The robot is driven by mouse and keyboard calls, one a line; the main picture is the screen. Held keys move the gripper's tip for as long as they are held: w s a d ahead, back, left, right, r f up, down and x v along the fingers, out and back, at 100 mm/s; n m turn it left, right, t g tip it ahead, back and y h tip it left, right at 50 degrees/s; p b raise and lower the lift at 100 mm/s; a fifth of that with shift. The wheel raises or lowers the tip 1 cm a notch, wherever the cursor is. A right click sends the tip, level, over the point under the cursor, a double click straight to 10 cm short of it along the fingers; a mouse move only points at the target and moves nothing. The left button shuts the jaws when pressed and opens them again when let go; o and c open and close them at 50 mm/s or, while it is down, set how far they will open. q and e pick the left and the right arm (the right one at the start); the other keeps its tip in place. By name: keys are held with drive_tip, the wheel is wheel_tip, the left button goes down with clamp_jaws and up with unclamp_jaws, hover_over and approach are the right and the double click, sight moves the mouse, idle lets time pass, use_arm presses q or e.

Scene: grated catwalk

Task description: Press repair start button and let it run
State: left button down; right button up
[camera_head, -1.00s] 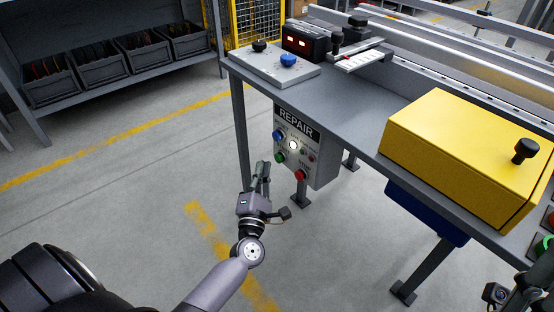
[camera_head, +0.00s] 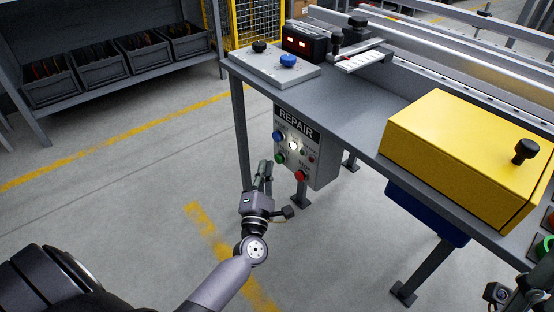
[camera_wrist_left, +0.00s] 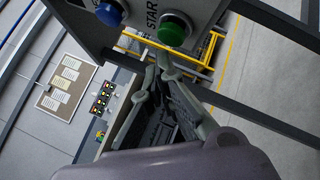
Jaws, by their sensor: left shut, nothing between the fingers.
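The grey REPAIR box (camera_head: 307,150) hangs under the front edge of the workbench. Its green button (camera_head: 280,158) is at the lower left, and in the left wrist view the green button (camera_wrist_left: 174,27) sits by the word START. A blue button (camera_head: 277,135), a lit white lamp (camera_head: 294,145) and a red button (camera_head: 300,175) are also on it. My left gripper (camera_head: 265,167) is shut and empty, its tips just below and in front of the green button. In the wrist view its fingertips (camera_wrist_left: 163,58) look apart from the button. My right gripper (camera_head: 515,292) shows only partly at the lower right corner.
The workbench (camera_head: 345,115) carries a yellow box (camera_head: 465,150) with a black knob and a grey plate with a blue knob (camera_head: 288,61). A bench leg (camera_head: 240,135) stands left of the panel. The floor in front is clear. Bins (camera_head: 100,70) stand on the far left rack.

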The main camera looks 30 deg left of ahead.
use_arm(q)
drive_tip(key=shift+w, duration=0.15)
idle(0.5)
drive_tip(key=shift+w+d, duration=0.15)
drive_tip(key=shift+w, duration=0.1)
